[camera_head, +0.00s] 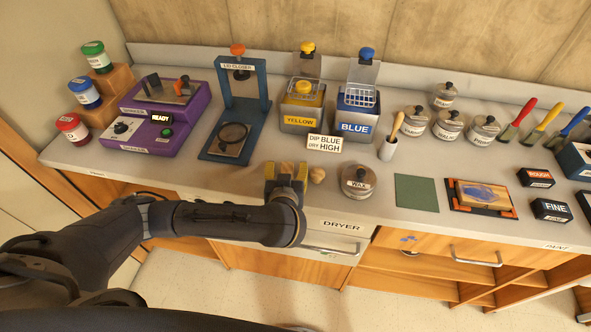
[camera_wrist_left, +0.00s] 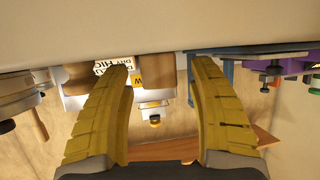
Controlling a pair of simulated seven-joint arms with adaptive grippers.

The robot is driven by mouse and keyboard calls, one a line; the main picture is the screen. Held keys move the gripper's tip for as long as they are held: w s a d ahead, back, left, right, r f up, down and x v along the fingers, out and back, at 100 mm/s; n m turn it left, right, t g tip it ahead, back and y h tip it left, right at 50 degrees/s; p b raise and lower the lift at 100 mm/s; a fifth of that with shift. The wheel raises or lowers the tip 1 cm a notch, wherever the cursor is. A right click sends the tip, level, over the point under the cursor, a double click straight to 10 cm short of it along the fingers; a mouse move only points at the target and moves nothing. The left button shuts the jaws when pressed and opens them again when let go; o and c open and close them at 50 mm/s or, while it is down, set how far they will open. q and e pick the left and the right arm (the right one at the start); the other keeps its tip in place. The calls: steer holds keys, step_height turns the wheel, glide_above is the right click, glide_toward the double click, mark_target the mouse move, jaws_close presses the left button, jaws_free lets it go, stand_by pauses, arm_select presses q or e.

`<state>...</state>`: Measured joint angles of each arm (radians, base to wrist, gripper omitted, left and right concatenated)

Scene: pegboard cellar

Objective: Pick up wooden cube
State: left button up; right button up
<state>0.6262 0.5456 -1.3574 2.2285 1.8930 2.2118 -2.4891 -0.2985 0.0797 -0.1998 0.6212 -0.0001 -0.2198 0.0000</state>
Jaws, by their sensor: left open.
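My right gripper is in neither view.
A round wax tin (camera_head: 358,180) stands close right of the wooden piece. The dip sign (camera_head: 325,143), yellow tank (camera_head: 302,110) and blue tank (camera_head: 357,115) stand behind. A blue press stand (camera_head: 240,110) is at the left. A green mat (camera_head: 416,193) lies further right.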

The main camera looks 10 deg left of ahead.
arm_select(q)
steer(key=shift+w+a+f, duration=0.15)
steer(key=shift+w+f, duration=0.1)
steer(key=shift+w, duration=0.35)
steer(key=c, duration=1.1)
